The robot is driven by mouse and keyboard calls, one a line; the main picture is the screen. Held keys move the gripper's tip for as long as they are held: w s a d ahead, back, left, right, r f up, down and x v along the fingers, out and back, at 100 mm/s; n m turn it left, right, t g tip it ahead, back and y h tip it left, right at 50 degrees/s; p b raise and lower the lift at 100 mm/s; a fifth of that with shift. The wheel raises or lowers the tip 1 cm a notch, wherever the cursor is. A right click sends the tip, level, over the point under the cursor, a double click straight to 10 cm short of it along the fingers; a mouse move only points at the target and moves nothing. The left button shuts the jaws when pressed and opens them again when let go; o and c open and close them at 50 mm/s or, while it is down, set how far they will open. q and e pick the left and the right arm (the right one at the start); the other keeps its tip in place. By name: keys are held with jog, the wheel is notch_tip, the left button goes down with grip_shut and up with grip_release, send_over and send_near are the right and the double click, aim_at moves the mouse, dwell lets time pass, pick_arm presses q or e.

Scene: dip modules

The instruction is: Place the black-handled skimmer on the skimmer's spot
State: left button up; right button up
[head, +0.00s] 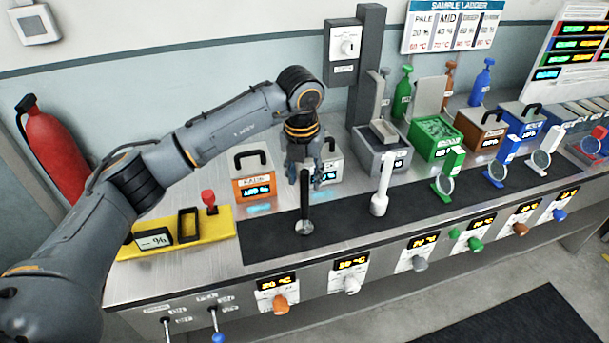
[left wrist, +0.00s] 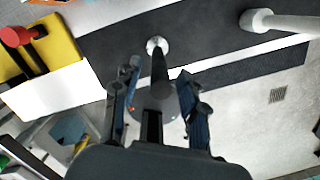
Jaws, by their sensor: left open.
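The black-handled skimmer (head: 306,205) stands upright on the dark mat (head: 270,238), its round pale head at the bottom. My left gripper (head: 311,178) is open at the upper part of the handle, pointing down. In the left wrist view, the skimmer's black handle (left wrist: 159,75) runs between the two spread fingers of my left gripper (left wrist: 158,92), with a visible gap on both sides. Its pale head (left wrist: 157,45) shows beyond the fingertips. I cannot make out which place is the skimmer's spot. My right gripper is not in view.
A white-handled tool (head: 382,185) stands right of the skimmer. An orange-fronted container (head: 253,187) and a grey one stand behind. A yellow tray (head: 190,242) is at left. Green, blue and white round-headed tools stand farther right. Knobs line the front edge. Dark mat between is clear.

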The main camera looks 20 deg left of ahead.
pick_arm(q)
jog(key=shift+r, duration=0.6)
notch_tip(320, 180, up, 11)
jog(key=s+b, duration=0.1)
jog(key=b, duration=0.1)
jog(key=shift+s, duration=0.25)
jog(key=shift+f, duration=0.1)
